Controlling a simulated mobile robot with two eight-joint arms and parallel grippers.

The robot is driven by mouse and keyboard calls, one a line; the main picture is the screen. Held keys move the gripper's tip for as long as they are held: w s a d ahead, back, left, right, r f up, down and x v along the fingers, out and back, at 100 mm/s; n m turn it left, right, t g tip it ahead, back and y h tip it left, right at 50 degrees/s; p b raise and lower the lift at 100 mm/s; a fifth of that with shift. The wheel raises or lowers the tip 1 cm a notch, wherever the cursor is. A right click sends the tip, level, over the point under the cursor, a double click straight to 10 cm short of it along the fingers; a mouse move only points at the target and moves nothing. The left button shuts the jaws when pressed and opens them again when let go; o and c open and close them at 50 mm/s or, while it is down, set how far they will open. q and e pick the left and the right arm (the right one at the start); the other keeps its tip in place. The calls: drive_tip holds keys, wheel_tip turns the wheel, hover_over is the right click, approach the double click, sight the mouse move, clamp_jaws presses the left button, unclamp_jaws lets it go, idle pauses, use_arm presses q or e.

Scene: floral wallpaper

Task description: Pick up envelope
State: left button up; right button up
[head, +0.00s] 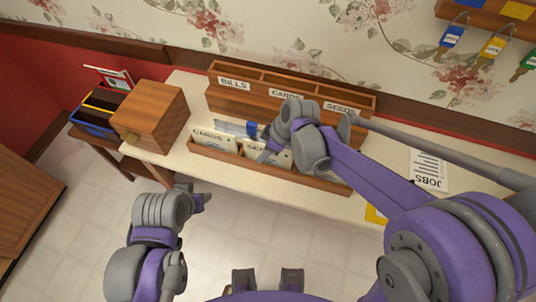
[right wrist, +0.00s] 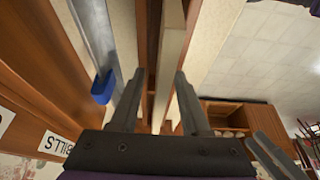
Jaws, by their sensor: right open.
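Pale paper packets with printed lettering stand in the front wooden tray on the desk, one at its left end (head: 213,138) and one near its middle (head: 272,154). I cannot tell which is the envelope. My right gripper (head: 268,152) reaches down over the tray's middle and partly hides the packets. In the right wrist view its two fingers (right wrist: 157,90) are open, pointing into the tray, with a pale strip (right wrist: 171,48) beyond them. I see no contact. My left gripper (head: 200,201) is off the desk's front edge at lower left; its jaws are unclear.
Behind the tray stands a wooden organizer (head: 232,96) labelled BILLS, CARDS and SEEDS. A blue-ended object (head: 251,129) lies between them. A wooden box (head: 152,115) stands at the left. A JOBS sheet (head: 428,169) lies at the right. Keys (head: 452,37) hang on the wall.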

drive_tip(key=shift+f, duration=0.15)
drive_tip(key=shift+c, duration=0.2)
clamp_jaws()
